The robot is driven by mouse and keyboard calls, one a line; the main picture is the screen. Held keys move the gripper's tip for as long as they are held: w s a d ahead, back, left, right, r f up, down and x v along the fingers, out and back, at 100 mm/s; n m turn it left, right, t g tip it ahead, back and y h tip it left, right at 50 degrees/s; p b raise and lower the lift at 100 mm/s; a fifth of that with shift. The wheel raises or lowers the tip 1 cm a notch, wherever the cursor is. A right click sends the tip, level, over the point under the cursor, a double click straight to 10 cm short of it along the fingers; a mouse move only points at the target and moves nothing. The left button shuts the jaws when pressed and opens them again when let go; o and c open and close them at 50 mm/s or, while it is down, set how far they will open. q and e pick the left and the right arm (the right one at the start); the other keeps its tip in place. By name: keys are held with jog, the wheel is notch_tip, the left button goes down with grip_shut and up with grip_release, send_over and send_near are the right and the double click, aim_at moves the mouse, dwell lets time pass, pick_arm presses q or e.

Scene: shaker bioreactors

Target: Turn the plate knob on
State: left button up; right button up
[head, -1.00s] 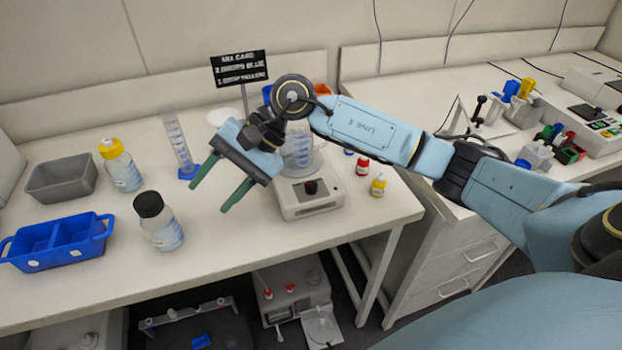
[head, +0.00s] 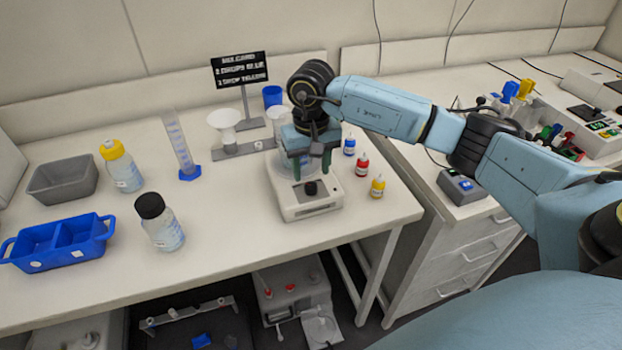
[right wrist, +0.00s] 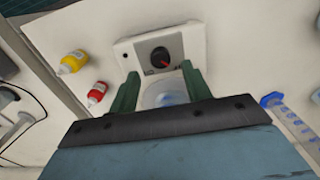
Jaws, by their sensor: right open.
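The white stirrer plate (head: 300,207) stands near the front right edge of the table. Its black knob (head: 310,188) is on the front face; in the right wrist view the knob (right wrist: 160,57) shows a red pointer mark. A clear beaker (right wrist: 166,92) sits on the plate, partly hidden behind my gripper. My right gripper (head: 308,172) is open, pointing down over the plate, just behind the knob in the head view. In the right wrist view its green fingers (right wrist: 158,88) stand apart on either side of the beaker, short of the knob. My left gripper is not in view.
Blue, red (head: 361,166) and yellow (head: 377,187) dropper bottles stand right of the plate. A funnel stand (head: 243,150), a graduated cylinder (head: 181,147), a black-capped bottle (head: 160,222) and a blue tray (head: 58,243) are to the left. Table between is clear.

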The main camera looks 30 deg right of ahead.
aim_at(311, 185)
jog(key=shift+f, duration=2.25)
jog(key=c, duration=1)
